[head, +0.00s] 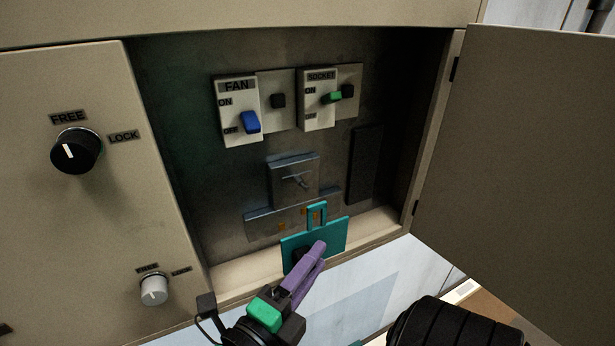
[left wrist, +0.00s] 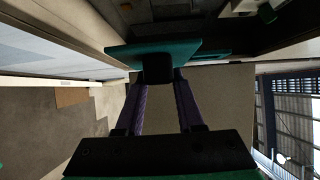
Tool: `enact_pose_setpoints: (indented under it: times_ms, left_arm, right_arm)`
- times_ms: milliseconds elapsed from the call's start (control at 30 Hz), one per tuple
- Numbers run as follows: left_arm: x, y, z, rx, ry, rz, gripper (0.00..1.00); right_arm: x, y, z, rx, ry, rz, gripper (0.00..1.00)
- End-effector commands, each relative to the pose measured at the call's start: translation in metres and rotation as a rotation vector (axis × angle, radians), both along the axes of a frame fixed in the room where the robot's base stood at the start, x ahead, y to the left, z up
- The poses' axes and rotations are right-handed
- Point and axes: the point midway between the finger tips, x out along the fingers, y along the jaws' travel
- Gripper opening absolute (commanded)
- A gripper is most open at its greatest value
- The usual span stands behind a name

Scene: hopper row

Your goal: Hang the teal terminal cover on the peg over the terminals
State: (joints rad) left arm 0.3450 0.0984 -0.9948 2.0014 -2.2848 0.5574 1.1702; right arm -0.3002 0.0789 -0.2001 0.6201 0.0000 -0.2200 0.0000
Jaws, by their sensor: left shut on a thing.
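The teal terminal cover (head: 332,236) is a flat plate with an upright loop on its top edge. It is at the lower front of the open cabinet. My left gripper (head: 316,252), with purple fingers, is shut on the cover's dark grip block. In the left wrist view the block (left wrist: 157,69) sits between the fingertips, with the teal plate (left wrist: 183,49) beyond it. The peg (head: 296,181) sticks out of a grey plate, above and behind the cover's loop. Below it is a grey strip with orange terminals (head: 282,227), partly hidden by the cover. My right gripper is not in view.
Above are the FAN switch (head: 250,121) with a blue lever and the SOCKET switch (head: 333,97) with a green lever. The cabinet door (head: 520,150) stands open at right. A panel with a black knob (head: 76,151) and a grey knob (head: 154,289) is at left.

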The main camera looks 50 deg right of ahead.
Motion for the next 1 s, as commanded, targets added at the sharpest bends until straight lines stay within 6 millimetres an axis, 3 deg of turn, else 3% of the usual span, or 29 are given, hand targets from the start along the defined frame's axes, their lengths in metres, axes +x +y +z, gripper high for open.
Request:
enact_pose_setpoints:
  times_ms: [167,533,1000]
  left_arm:
    - [-0.005,-0.019,-0.008,-0.001,0.0,0.001,0.0]
    - [-0.002,-0.021,-0.01,0.0,-0.002,0.002,0.0]
    - [0.043,-0.039,-0.011,0.0,-0.005,0.0,0.0]
  right_arm:
    - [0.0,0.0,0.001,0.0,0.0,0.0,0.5]
    - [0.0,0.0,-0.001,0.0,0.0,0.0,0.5]
    - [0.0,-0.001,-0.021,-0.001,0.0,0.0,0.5]
